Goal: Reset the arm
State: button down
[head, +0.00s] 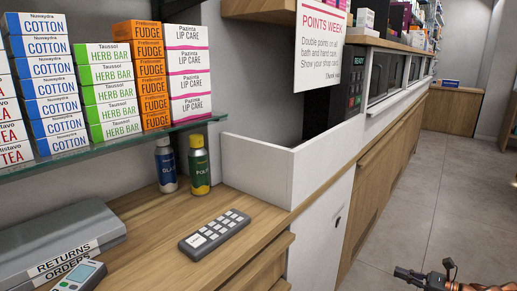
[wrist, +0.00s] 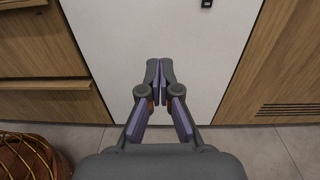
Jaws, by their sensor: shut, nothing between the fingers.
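My gripper (wrist: 160,72) is in the middle of the wrist view, its two fingertips together with nothing between them. Behind the fingers there is a white cabinet door (wrist: 110,30), apart from them as far as I can tell. In the head view part of my arm shows at the lower right corner, over the floor and clear of the counter.
A wooden counter (head: 150,235) holds a grey remote-like keypad (head: 214,232), two bottles (head: 199,168), a grey box file (head: 60,245) and a handset (head: 80,277). A glass shelf of boxes hangs above. A wicker basket (wrist: 30,158) stands lower left. Floor (head: 440,200) is open at right.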

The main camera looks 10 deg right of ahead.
jog(key=w+a+r+n+g+y, duration=0.2)
jog(key=a+r+n+g, duration=0.3)
jog(key=a, duration=0.7)
jog(key=w+a+r+n+g+y, duration=0.15)
jog(key=a+r+n+g, duration=0.35)
jog(key=a, duration=0.6)
jog(key=s+a+r+n+g+h, duration=0.25)
jog(key=s+a+n, duration=0.2)
jog(key=a, duration=0.45)
jog(key=s+a+r+n+g+h, duration=0.1)
jog(key=s+a+r+n+g, duration=0.15)
jog(key=s+a, duration=0.5)
jog(key=s+a+n+g+h, duration=0.1)
jog(key=s+a+n+h, duration=0.15)
jog(key=s, duration=0.35)
jog(key=s+a+n+h, duration=0.2)
jog(key=s+n+h, duration=0.1)
jog(key=s, duration=0.2)
jog(key=s+d+f+n+h, duration=0.3)
jog(key=s+d+n+h, duration=0.3)
jog(key=s, duration=0.7)
notch_tip(320, 180, up, 26)
jog(key=d+m+t+p, duration=0.1)
jog(key=p, duration=2.3)
jog(key=shift+s+d+f+t, duration=0.2)
jog(key=shift+s+f+t, duration=0.05)
jog(key=shift+s+t, duration=0.05)
